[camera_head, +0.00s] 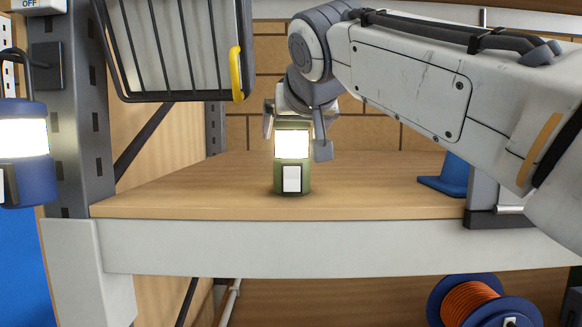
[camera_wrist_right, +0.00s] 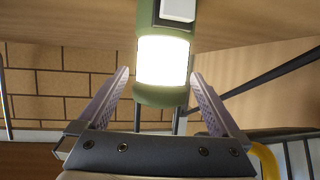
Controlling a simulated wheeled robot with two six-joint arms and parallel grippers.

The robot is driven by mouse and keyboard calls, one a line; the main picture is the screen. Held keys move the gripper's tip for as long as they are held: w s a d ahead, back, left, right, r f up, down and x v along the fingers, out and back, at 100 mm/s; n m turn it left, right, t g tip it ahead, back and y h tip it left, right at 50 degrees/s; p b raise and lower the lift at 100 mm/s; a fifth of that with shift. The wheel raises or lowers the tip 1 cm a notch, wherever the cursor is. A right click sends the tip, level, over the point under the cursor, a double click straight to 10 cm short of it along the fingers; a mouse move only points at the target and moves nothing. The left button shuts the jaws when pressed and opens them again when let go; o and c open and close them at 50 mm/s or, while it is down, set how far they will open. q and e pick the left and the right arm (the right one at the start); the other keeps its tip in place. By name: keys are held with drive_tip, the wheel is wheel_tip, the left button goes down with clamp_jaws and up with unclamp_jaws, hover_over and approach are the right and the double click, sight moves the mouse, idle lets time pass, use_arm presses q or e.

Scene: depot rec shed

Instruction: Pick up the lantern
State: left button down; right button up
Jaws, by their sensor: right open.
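A green lantern (camera_head: 292,178) with a lit white band and a pale label stands upright on the wooden shelf (camera_head: 400,185) near its front edge. In the right wrist view the lantern (camera_wrist_right: 161,96) appears top down, its upper end reaching between my fingers. My right gripper (camera_head: 296,135) is open around the lantern's upper part, one finger on each side. In the right wrist view a gap shows between the lantern and each finger of the gripper (camera_wrist_right: 160,90). My left gripper is not in view.
A blue lantern (camera_head: 24,175) hangs at the left by the grey upright (camera_head: 68,120). A black wire basket (camera_head: 170,96) with a yellow grip is at upper left. A blue bracket (camera_head: 448,178) stands right on the shelf. An orange cable reel (camera_head: 470,303) sits below.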

sight(289, 141)
drive_tip(key=p+x, duration=0.2)
drive_tip(key=x, duration=0.2)
drive_tip(key=shift+w+f+p, duration=0.1)
drive_tip(key=shift+f+p, duration=0.15)
drive_tip(key=shift+p, duration=0.1)
drive_tip(key=shift+w+a+f, duration=0.1)
drive_tip(key=shift+w+f, duration=0.1)
drive_tip(key=shift+w, duration=0.05)
clamp_jaws()
drive_tip(key=shift+r, duration=0.1)
